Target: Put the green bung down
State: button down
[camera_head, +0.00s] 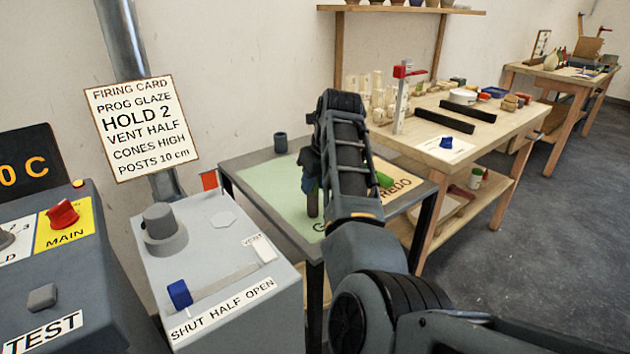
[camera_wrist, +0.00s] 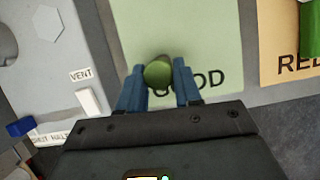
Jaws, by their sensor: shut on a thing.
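My gripper (camera_wrist: 158,80) is shut on the green bung (camera_wrist: 157,73), whose round top shows between the two blue fingers in the wrist view. The bung is over the pale green GOOD mat (camera_wrist: 183,25), covering part of the lettering. I cannot tell whether it touches the mat. In the head view my arm hides the bung, and the green mat (camera_head: 283,185) shows to the left of my gripper.
The orange REDO mat (camera_wrist: 277,45) lies to the right, with another green thing (camera_wrist: 311,28) on it. A dark cup (camera_head: 281,143) stands at the table's back. The grey control box with the vent slider (camera_head: 225,281) borders the table on the left.

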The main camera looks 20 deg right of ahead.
jog(key=c, duration=0.8)
grip_release()
